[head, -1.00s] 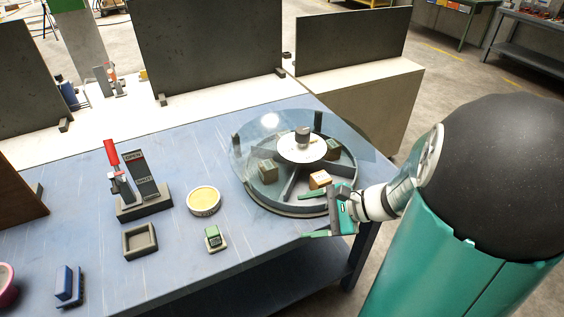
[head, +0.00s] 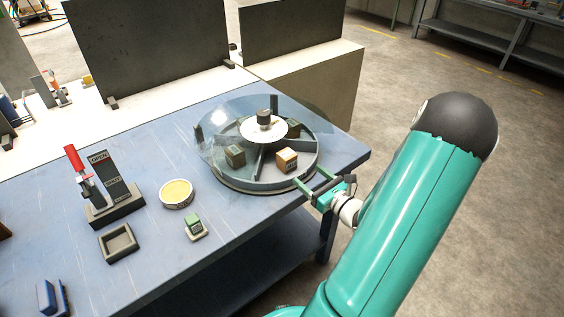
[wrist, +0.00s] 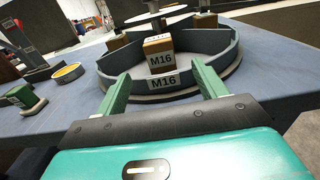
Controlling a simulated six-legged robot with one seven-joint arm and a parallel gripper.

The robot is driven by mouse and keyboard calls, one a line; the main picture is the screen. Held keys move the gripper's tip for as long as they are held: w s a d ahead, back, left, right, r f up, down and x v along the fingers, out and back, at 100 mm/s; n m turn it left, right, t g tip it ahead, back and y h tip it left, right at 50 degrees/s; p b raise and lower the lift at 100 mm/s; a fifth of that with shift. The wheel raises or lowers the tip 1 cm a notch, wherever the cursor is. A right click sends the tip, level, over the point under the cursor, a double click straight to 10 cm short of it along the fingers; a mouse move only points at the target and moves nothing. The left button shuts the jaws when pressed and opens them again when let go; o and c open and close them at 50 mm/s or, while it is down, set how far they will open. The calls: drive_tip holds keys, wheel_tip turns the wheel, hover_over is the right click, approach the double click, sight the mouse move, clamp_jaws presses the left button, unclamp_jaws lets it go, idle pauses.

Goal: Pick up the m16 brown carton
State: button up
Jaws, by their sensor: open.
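The M16 brown carton (head: 287,160) sits in a front compartment of the round divided tray (head: 240,185) on the blue table. In the wrist view the carton (wrist: 158,52) shows its M16 label above the tray's front wall, which carries an M16 label too (wrist: 162,82). My gripper (head: 313,188) is open and empty at the tray's front right edge. In the wrist view its two green fingers (wrist: 160,88) are spread to either side of the carton's line, with the carton beyond them, apart from both fingers. A clear cover lies over part of the tray.
A darker carton (head: 235,156) sits in the compartment to the left. A central hub with a knob (head: 263,118) stands in the tray. A yellow-topped round tin (head: 176,193), a green block (head: 193,227) and a red-handled lever (head: 83,168) stand to the left.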

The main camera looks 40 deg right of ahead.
sight(292, 161)
drive_tip(key=w, duration=0.3)
drive_tip(key=w+d, duration=0.1)
drive_tip(key=w, duration=0.6)
drive_tip(key=shift+r, duration=0.15)
drive_tip(key=c, duration=1.3)
drive_tip(key=shift+o, duration=0.2)
drive_tip(key=shift+r, duration=0.1)
